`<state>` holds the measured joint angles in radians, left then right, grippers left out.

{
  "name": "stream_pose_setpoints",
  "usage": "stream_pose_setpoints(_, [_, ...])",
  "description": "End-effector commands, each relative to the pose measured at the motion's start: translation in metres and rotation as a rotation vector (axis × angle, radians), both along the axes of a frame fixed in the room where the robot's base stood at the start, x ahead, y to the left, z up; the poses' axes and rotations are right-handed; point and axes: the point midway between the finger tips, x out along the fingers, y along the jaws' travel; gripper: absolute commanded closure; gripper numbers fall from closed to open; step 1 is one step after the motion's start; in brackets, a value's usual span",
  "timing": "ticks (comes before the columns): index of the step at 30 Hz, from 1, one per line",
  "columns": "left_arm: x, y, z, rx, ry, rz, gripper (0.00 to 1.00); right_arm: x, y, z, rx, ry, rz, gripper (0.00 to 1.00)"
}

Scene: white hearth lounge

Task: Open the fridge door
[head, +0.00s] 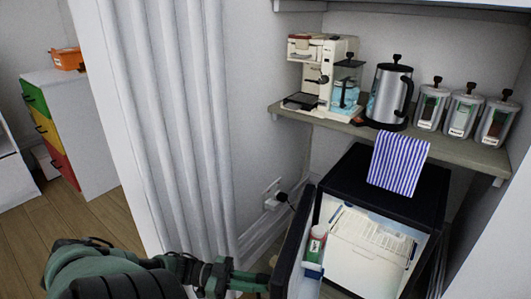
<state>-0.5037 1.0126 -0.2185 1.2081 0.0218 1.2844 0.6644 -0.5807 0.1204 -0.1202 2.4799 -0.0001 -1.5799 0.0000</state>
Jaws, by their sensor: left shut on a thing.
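The small black fridge (405,197) stands under the shelf at the lower right. Its door (291,248) stands open, swung out to the left. The white lit interior (375,250) shows, and a container with a green and red label (315,245) sits on the inner side of the door. My left gripper (262,281) reaches in from the lower left and is shut on the fridge door at its outer side. The exact grip point is hidden behind the door edge and the frame's bottom. My right gripper is out of view.
A striped cloth (399,163) hangs over the fridge top. The shelf (440,147) above holds a coffee machine (322,75), a kettle (390,97) and several jars. A white curtain (165,120) hangs left of the door. A plug and socket (275,197) are on the wall.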

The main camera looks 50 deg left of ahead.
Motion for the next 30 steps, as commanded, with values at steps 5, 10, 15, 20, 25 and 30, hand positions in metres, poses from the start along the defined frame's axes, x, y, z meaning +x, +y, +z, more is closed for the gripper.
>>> stream_pose_setpoints(5, [-0.0011, 0.0057, -0.0001, 0.001, 0.000, 0.003, 1.00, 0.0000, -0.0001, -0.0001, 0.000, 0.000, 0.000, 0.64])
stream_pose_setpoints(10, [-0.0011, 0.0065, 0.0001, 0.001, -0.001, 0.003, 1.00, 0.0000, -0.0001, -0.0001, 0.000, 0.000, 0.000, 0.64])
stream_pose_setpoints(15, [-0.0009, 0.0065, 0.0001, 0.001, 0.000, 0.003, 1.00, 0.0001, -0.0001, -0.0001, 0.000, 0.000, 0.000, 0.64])
stream_pose_setpoints(20, [-0.0008, 0.0065, 0.0001, 0.002, -0.001, 0.003, 0.66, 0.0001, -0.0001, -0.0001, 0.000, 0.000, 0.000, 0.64])
stream_pose_setpoints(25, [-0.0011, 0.0061, 0.0001, 0.001, -0.001, 0.002, 0.66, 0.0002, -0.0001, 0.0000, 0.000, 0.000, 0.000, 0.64])
stream_pose_setpoints(30, [-0.0013, 0.0059, 0.0000, 0.001, -0.001, 0.002, 0.66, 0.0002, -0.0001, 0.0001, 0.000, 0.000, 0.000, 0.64])
